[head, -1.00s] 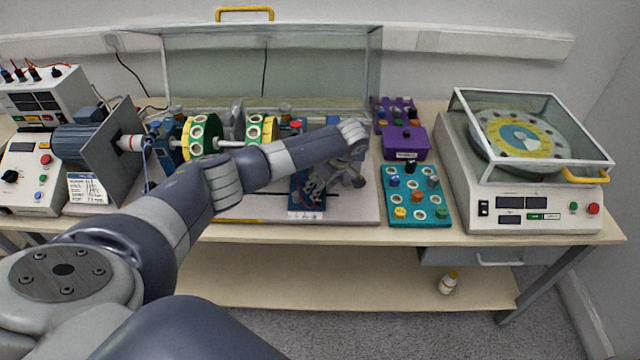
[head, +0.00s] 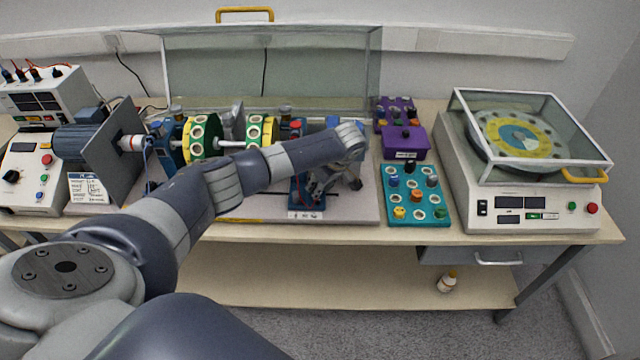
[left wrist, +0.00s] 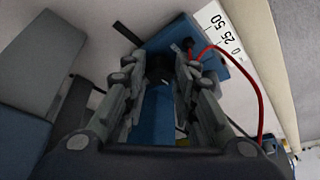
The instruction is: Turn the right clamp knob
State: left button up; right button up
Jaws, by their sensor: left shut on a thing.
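My left gripper (head: 318,188) is at the front of the blue right bearing stand (head: 297,190), low over the rig's base plate. In the left wrist view its fingers (left wrist: 160,72) are close together around a dark part at the blue stand, where the right clamp knob appears to be. The fingers hide most of that part, so its turn angle cannot be seen. The shaft (head: 232,144) carries green and yellow discs (head: 203,137) to the left of the stand. My right gripper is not in view.
A white scale strip (left wrist: 228,40) and a red cable (left wrist: 258,85) lie close to the gripper. A teal tray (head: 417,212) with several coloured pieces and a purple box (head: 404,145) stand to the right. A clear guard (head: 320,60) is raised behind.

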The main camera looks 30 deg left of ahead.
pick_arm(q)
jog(key=m+p, duration=0.1)
jog(key=p, duration=0.1)
jog(key=m+t+p, duration=0.1)
jog(key=m+p, duration=0.1)
jog(key=shift+s+r+p, duration=0.2)
jog(key=shift+s+p, duration=0.1)
jog(key=shift+p, duration=0.1)
jog(key=m+p, duration=0.1)
jog(key=m, duration=0.1)
jog(key=m+t+h+p, duration=0.1)
jog(key=m, duration=0.1)
jog(key=shift+s+a+f, duration=0.1)
jog(key=shift+a+f, duration=0.05)
jog(key=shift+a, duration=0.05)
jog(key=m, duration=0.1)
jog(key=m+t+h+p, duration=0.1)
jog(key=m, duration=0.1)
jog(key=shift+a+m+h, duration=0.15)
jog(key=shift+m+h, duration=0.15)
jog(key=shift+a+f+m+h, duration=0.1)
jog(key=shift+m+h, duration=0.2)
jog(key=shift+m, duration=0.6)
jog(key=shift+a+m+h, duration=0.1)
jog(key=shift+m+h, duration=0.4)
jog(key=shift+m, duration=1)
jog(key=o, duration=1.1)
jog(key=shift+c, duration=0.2)
